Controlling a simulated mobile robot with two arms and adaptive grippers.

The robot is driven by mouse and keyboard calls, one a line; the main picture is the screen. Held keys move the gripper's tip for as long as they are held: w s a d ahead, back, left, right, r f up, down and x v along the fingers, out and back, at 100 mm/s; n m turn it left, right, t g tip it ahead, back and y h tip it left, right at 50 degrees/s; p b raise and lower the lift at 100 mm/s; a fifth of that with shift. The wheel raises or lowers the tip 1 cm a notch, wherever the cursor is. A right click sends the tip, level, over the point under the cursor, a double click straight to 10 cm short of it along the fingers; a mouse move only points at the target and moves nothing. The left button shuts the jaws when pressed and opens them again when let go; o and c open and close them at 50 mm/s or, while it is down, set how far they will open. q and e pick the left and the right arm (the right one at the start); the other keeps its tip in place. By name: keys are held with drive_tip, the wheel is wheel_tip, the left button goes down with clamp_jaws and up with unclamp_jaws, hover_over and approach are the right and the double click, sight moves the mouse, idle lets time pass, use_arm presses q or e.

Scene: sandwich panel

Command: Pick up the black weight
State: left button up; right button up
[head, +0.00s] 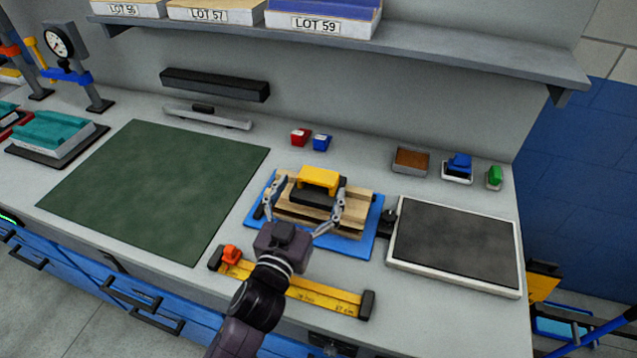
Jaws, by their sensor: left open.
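The black weight (314,193) has a yellow handle (318,177) on top and lies on a stack of light wooden boards (352,204). The stack rests on a blue mat (367,240) at the middle of the bench. My left gripper (309,190) reaches in from the front. Its fingers are spread wide, one on each side of the weight and handle. Whether a finger touches the weight or boards cannot be told. My right gripper is not in view.
A yellow ruler bar (315,289) with an orange slider (231,254) lies along the front. A dark framed plate (455,246) is right of the mat, a green mat (150,185) left. A shelf (430,57) overhangs the back.

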sight(319, 174)
use_arm(q)
drive_tip(key=p+x, duration=0.1)
drive_tip(key=x, duration=0.2)
drive_tip(key=shift+w+d+f, duration=0.1)
drive_tip(key=shift+w+d, duration=0.1)
drive_tip(key=shift+w, duration=0.15)
drive_tip(key=shift+w+d, duration=0.15)
drive_tip(key=shift+w, duration=0.45)
drive_tip(key=shift+f, duration=0.1)
drive_tip(key=c, duration=2)
drive_tip(key=shift+d+r, duration=0.1)
drive_tip(key=shift+r, duration=0.3)
drive_tip(key=shift+c, duration=0.9)
drive_tip(key=shift+w, duration=0.1)
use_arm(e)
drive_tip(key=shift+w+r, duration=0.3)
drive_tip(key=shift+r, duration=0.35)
